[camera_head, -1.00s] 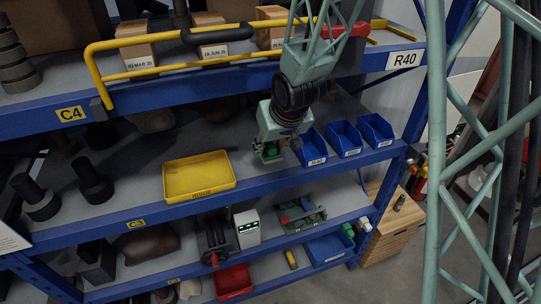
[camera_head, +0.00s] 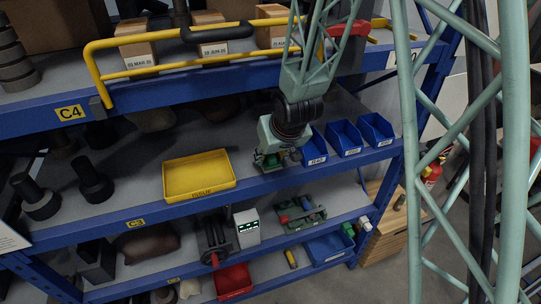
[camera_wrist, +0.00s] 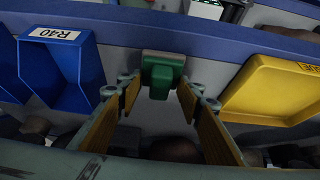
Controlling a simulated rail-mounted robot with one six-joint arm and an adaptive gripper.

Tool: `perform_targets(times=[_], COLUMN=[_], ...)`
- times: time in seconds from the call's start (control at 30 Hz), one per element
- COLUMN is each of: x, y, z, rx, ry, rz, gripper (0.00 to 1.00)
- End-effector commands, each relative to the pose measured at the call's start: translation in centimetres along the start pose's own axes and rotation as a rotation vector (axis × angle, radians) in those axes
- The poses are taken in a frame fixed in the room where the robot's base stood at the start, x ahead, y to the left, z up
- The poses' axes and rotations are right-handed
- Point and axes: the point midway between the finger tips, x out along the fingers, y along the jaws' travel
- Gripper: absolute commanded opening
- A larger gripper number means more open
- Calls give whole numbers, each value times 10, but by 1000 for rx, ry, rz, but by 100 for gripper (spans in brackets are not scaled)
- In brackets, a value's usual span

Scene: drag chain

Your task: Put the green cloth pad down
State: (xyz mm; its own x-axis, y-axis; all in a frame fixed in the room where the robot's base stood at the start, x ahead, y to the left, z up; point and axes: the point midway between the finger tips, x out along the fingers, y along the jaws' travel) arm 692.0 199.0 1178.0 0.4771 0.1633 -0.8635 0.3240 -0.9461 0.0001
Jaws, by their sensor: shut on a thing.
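The green cloth pad (camera_wrist: 162,75) sits between the fingertips of my gripper (camera_wrist: 160,92) in the wrist view, close to the blue shelf edge. My gripper is shut on it. In the head view my gripper (camera_head: 269,164) is low over the middle shelf, between the yellow tray and the blue bins, and only a little green (camera_head: 272,162) shows there. I cannot tell whether the pad touches the shelf.
The yellow tray (camera_head: 199,176) looks empty and stands left of my gripper. Several blue bins, the closest one (camera_head: 313,148) labelled R40, stand right. The shelf's blue front edge (camera_head: 300,177) runs just in front. Bare grey shelf lies between tray and bins.

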Motion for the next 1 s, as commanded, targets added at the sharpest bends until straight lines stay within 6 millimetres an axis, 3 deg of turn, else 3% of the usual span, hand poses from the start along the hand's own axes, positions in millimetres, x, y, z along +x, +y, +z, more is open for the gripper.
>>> perform_targets(times=[0.27,0.3,0.43,1.0], x=[3,2,2,-2], y=[0,0,0,0], z=[2,1,1,-1], rx=[0,0,0,0], ry=[0,0,0,1], rz=[0,0,0,0], gripper=[21,37,47,47])
